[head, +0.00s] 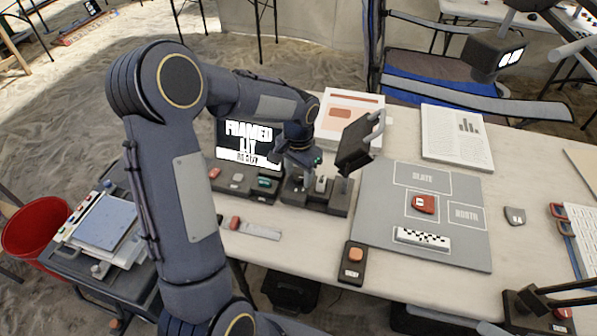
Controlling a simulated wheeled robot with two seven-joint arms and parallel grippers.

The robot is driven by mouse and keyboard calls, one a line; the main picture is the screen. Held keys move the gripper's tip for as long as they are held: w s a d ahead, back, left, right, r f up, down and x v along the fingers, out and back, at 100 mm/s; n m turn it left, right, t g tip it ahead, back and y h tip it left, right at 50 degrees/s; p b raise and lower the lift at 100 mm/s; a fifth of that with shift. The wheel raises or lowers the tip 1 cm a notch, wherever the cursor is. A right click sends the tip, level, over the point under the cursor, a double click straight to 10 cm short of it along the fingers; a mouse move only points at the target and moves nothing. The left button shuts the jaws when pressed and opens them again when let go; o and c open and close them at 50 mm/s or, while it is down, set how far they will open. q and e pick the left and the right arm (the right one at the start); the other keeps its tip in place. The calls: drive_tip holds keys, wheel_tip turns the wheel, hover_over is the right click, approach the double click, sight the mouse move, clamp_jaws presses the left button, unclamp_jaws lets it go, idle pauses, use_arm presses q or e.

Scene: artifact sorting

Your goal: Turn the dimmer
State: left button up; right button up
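A dark control unit (314,198) stands on the table, with small knobs and switches on top. The dimmer is probably among them, but I cannot tell which control it is. My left gripper (299,172) points down over this unit, close to its controls. The gripper is small and dark here, so I cannot tell whether it is open or touching a control. A screen (240,143) beside it reads "FRAMED" and "LIT"; its last line is hard to read.
A dark lamp-like head with a handle (357,145) stands just right of my gripper. A grey mat (384,240) holds a red piece (424,203) and a checkered scale bar (422,238). Papers lie behind.

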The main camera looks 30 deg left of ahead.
sight(298, 177)
use_arm(q)
wheel_tip(298, 177, up, 8)
drive_tip(key=shift+f+p, duration=0.15)
drive_tip(key=shift+p, duration=0.2)
idle(0.6)
drive_tip(key=shift+s+r, duration=0.2)
drive_tip(key=shift+r, duration=0.1)
drive_tip(key=s+d+r+n+t+h+p, duration=0.2)
drive_tip(key=s+r+p, duration=0.1)
drive_tip(key=s+r, duration=0.65)
drive_tip(key=s+d+n+t+h+p, duration=0.1)
drive_tip(key=s+d, duration=0.4)
drive_tip(key=s, duration=0.8)
drive_tip(key=n+t+p, duration=0.1)
drive_tip(key=t, duration=0.1)
drive_tip(key=shift+s+d+f+t+h, duration=0.15)
drive_tip(key=shift+t+h, duration=0.15)
drive_tip(key=shift+h, duration=0.1)
drive_tip(key=shift+c, duration=0.2)
idle(0.8)
